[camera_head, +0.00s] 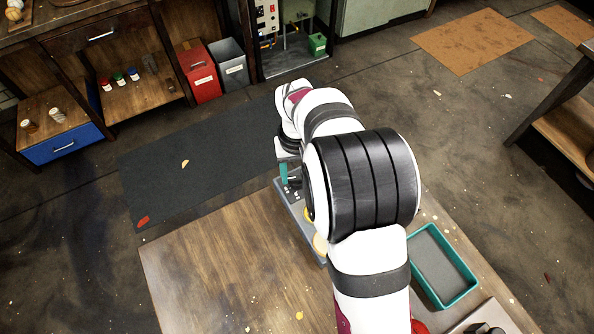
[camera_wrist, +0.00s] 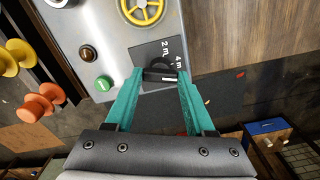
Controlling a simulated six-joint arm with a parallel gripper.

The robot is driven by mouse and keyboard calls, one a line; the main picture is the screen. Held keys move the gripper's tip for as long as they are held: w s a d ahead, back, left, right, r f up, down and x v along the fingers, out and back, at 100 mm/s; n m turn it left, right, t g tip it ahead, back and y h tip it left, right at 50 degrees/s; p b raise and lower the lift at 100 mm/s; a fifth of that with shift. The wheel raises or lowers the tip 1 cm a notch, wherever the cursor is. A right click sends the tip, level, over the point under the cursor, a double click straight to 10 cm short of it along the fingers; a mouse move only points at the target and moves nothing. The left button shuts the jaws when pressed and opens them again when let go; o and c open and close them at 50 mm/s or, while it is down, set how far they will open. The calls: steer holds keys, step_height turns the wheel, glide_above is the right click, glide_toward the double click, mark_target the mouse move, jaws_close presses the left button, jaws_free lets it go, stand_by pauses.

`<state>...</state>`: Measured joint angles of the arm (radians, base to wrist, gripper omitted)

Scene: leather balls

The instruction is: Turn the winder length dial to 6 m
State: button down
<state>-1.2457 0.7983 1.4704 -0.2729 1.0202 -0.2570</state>
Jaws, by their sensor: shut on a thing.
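The winder shows in the wrist view as a grey panel (camera_wrist: 115,38), with its black length dial (camera_wrist: 160,70) near the panel's lower right edge. Labels reading 2 m and 4 m stand above the dial; no 6 m label can be read. A short pale line shows on the dial, but I cannot tell which mark it points to. My gripper (camera_wrist: 160,77) has its teal fingers on both sides of the dial and is shut on it. In the head view, my gripper (camera_head: 284,172) is over the far end of the winder (camera_head: 302,222), and my arm hides most of it.
The panel also has a yellow handwheel (camera_wrist: 142,10), a green button (camera_wrist: 103,82) and an amber lamp (camera_wrist: 88,53). Orange spools (camera_wrist: 40,103) are beside it. A teal tray (camera_head: 442,268) lies to the right. The wooden table (camera_head: 210,270) is clear at the left.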

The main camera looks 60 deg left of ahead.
mark_target(297, 177)
steer(key=m, duration=0.4)
steer(key=shift+m, duration=2.1)
steer(key=shift+c, duration=1.3)
jaws_free()
step_height(297, 177, up, 16)
steer(key=shift+f, duration=0.1)
